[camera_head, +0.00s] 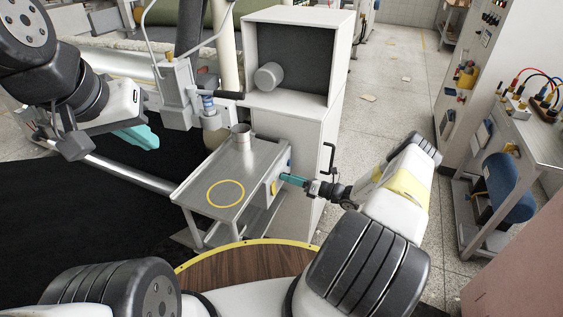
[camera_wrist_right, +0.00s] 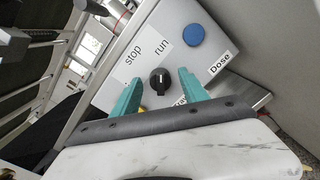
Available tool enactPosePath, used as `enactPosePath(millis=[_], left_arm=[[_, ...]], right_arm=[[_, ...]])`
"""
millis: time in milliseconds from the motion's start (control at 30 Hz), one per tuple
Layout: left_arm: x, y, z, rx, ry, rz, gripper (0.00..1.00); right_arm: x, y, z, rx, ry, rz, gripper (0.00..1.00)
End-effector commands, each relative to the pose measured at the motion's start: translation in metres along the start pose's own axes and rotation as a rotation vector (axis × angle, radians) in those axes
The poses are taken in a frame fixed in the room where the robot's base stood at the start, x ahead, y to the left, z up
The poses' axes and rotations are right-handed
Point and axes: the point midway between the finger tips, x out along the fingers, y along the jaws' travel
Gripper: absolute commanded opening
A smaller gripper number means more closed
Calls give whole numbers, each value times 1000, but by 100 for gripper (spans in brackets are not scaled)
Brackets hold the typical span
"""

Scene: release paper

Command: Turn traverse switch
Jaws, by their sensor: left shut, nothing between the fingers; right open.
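The traverse switch is a black rotary knob (camera_wrist_right: 158,82) on a grey control panel (camera_wrist_right: 178,25). "stop" and "run" labels sit above it, and a partly hidden label lies below. A pale mark on the knob points roughly up in the right wrist view. My right gripper (camera_head: 290,180) is open, its teal fingers on either side of the knob; contact cannot be told. In the head view the panel is on the side of a small metal table (camera_head: 199,184), and the knob is hidden. My left gripper (camera_head: 145,138) is shut and empty, away at the left.
A blue button (camera_wrist_right: 194,35) above a "Dose" label is close to the right finger. A metal cup (camera_head: 241,137) stands on the table. A white cabinet (camera_head: 285,131) rises just behind the table.

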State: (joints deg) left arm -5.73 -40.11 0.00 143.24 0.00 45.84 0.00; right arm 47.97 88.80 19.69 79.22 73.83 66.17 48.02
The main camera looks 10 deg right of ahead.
Motion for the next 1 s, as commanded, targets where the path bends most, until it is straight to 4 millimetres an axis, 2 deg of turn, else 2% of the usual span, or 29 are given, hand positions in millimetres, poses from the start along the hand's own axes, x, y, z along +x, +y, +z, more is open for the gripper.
enactPosePath(millis=[267, 367, 533, 567, 1000], left_arm=[[0, 0, 0, 0, 0, 0, 0], [0, 0, 0, 0, 0, 0, 0], [0, 0, 0, 0, 0, 0, 0], [0, 0, 0, 0, 0, 0, 0], [0, 0, 0, 0, 0, 0, 0]], right_arm=[[3, 0, 0, 0, 0, 0, 52], [3, 0, 0, 0, 0, 0, 36], [2, 0, 0, 0, 0, 0, 3], [2, 0, 0, 0, 0, 0, 0], [2, 0, 0, -84, -5, 1, 0]])
